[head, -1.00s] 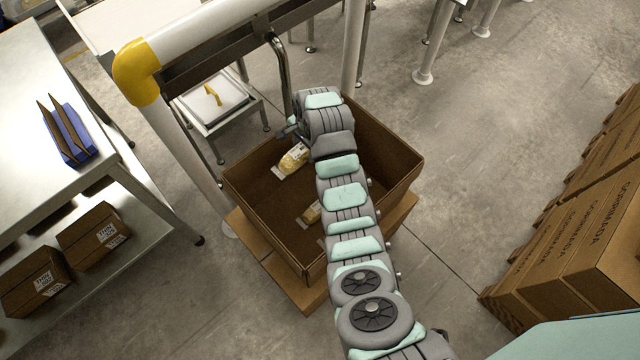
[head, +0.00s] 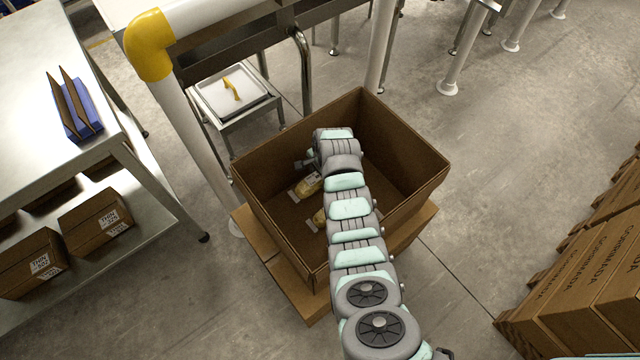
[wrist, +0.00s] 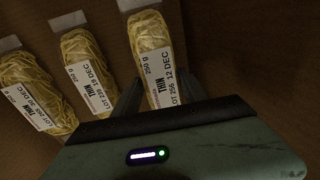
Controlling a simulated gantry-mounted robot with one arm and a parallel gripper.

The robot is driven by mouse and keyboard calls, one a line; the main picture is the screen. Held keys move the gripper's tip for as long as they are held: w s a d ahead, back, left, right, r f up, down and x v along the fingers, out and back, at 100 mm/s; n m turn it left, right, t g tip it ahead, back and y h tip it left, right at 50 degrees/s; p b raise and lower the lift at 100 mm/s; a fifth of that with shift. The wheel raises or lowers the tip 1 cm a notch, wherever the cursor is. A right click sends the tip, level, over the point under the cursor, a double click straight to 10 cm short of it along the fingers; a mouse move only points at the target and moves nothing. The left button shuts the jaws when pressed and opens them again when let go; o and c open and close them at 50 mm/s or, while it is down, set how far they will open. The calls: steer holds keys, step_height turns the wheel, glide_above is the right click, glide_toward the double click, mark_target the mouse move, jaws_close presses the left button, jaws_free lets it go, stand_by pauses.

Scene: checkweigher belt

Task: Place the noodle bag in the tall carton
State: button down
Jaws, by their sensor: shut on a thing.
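The tall carton (head: 268,205) is a deep brown open box, and my arm reaches down into it. My gripper (wrist: 146,86) is shut on a noodle bag (wrist: 150,38), a clear bag of yellow noodles with a white label. In the head view the held noodle bag (head: 308,184) is inside the carton walls, below my wrist. Two more noodle bags, a middle one (wrist: 85,60) and a left one (wrist: 38,85), lie beside it in the wrist view. Whether the held bag touches the carton floor is not clear. My arm hides part of the carton's inside.
The carton stands on a flat cardboard base (head: 290,290). A white post (head: 190,130) with a yellow elbow rises close to its left. A steel table (head: 40,120) is at left, with small boxes (head: 95,222) below. Stacked cartons (head: 575,270) stand at right.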

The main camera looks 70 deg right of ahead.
mark_target(320, 182)
steer(key=shift+w+d+f+b, duration=0.1)
steer(key=shift+f+b, duration=0.65)
steer(key=shift+f, duration=1)
steer(key=shift+f, duration=0.1)
steer(key=c, duration=0.6)
jaws_free()
steer(key=r+p, duration=0.1)
steer(key=r, duration=0.3)
steer(key=s+r+p, duration=0.1)
steer(key=r+p, duration=0.1)
steer(key=r, duration=0.2)
steer(key=s+a+r+p, duration=0.1)
steer(key=r, duration=0.3)
steer(key=shift+p, duration=0.3)
steer(key=shift+w, duration=0.1)
